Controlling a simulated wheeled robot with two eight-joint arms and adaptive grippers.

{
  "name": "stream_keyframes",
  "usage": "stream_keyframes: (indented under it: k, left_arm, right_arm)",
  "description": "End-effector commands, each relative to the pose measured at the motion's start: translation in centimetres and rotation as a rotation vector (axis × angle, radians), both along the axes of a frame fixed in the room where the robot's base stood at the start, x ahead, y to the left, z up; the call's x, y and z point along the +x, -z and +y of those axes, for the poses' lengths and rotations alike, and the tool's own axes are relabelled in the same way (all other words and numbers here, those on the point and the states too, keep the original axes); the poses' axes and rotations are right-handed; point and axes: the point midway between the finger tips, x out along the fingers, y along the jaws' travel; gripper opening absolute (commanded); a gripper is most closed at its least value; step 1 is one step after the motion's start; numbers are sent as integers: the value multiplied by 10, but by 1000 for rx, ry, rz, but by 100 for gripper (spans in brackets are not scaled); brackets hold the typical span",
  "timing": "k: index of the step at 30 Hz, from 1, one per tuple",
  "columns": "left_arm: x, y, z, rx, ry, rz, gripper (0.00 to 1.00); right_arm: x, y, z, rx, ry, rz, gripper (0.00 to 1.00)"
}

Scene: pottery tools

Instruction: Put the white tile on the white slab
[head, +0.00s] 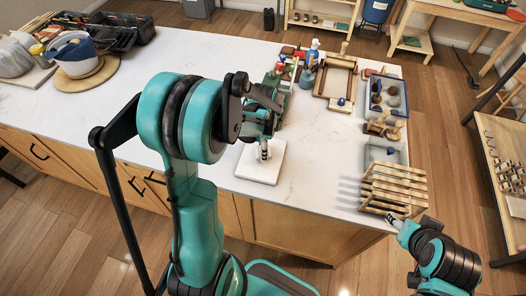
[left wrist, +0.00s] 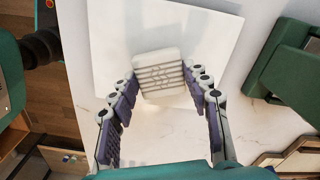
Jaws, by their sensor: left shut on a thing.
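The white tile (left wrist: 159,76), with a ridged face, sits between the two fingers of my left gripper (left wrist: 160,88) in the left wrist view. The gripper is shut on it. The white slab (left wrist: 110,40) lies flat on the counter behind the tile in that view. In the head view my left gripper (head: 264,148) is over the slab (head: 256,174), and the tile is too small there to make out. I cannot tell whether the tile touches the slab. My right gripper (head: 396,219) is at the counter's front right edge beside a wooden rack; its fingers are too small to read.
The slatted wooden rack (head: 393,188) stands at the counter's right edge. Trays and tools crowd the right side, including a wooden frame (head: 336,82). A green block (left wrist: 284,62) lies right of the slab. Counter left of my left arm is mostly clear.

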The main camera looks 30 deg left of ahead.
Motion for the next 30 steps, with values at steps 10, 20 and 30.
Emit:
stream_keyframes:
  k: [10,20,30]
  left_arm:
    - [0,16,0,0,0,0,17]
    - [0,19,0,0,0,0,68]
    - [0,7,0,0,0,0,68]
  right_arm:
    - [0,4,0,0,0,0,50]
    - [0,7,0,0,0,0,50]
    - [0,1,0,0,0,0,50]
